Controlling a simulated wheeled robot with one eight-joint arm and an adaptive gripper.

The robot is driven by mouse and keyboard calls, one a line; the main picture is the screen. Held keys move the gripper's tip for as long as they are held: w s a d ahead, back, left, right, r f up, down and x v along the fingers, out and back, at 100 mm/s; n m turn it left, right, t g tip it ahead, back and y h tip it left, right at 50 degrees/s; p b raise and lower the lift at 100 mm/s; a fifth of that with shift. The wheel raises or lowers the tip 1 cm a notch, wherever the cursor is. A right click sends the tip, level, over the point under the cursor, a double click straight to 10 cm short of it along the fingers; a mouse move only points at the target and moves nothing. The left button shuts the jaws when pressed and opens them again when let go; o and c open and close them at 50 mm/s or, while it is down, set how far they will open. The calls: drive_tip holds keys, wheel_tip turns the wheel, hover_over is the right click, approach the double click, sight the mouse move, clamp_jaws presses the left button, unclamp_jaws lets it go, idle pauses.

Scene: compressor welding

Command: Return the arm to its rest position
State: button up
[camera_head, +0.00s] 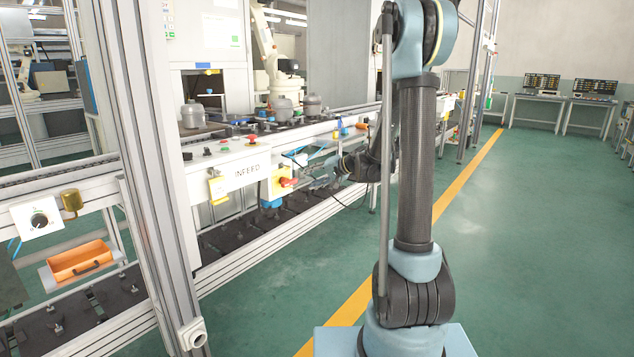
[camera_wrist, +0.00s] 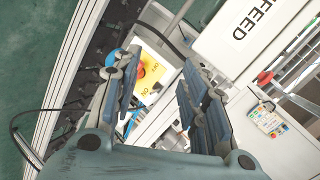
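My arm stands at the right of centre in the head view, its upper link upright. Its far end reaches left, behind that link, toward the INFEED station. My gripper (camera_head: 322,178) is in front of the yellow box with a red button (camera_head: 284,183). In the wrist view, the two fingers of my gripper (camera_wrist: 158,82) are apart with nothing held between them. The yellow box (camera_wrist: 151,77) with its red button shows in the gap beyond the fingers. I cannot tell how close the fingertips are to the box.
The INFEED panel (camera_head: 243,172) is on the conveyor frame at left. Grey compressor housings (camera_head: 193,115) stand on the line above it. An orange bin (camera_head: 80,261) hangs at lower left. The green floor (camera_head: 510,240) right of the yellow line is clear.

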drive_tip(key=s+d+n+g+h, duration=0.15)
drive_tip(key=s+d, duration=0.25)
drive_tip(key=s, duration=0.6)
drive_tip(key=s+d+n+g+h, duration=0.1)
drive_tip(key=s+d+h, duration=0.3)
drive_tip(key=s, duration=0.7)
drive_tip(key=s+d+f+g+h, duration=0.1)
drive_tip(key=s+d+f+h, duration=0.1)
drive_tip(key=s+d, duration=0.4)
drive_tip(key=s+d+f+g+h, duration=0.1)
drive_tip(key=s+d+f+h, duration=0.2)
drive_tip(key=s, duration=1.2)
drive_tip(key=d+f, duration=0.2)
drive_tip(key=d, duration=0.1)
drive_tip(key=shift+s+d+f, duration=0.15)
drive_tip(key=shift+d+f, duration=0.15)
drive_tip(key=shift+d, duration=0.1)
drive_tip(key=shift+n, duration=0.25)
drive_tip(key=shift+w+f, duration=0.2)
drive_tip(key=shift+w, duration=0.3)
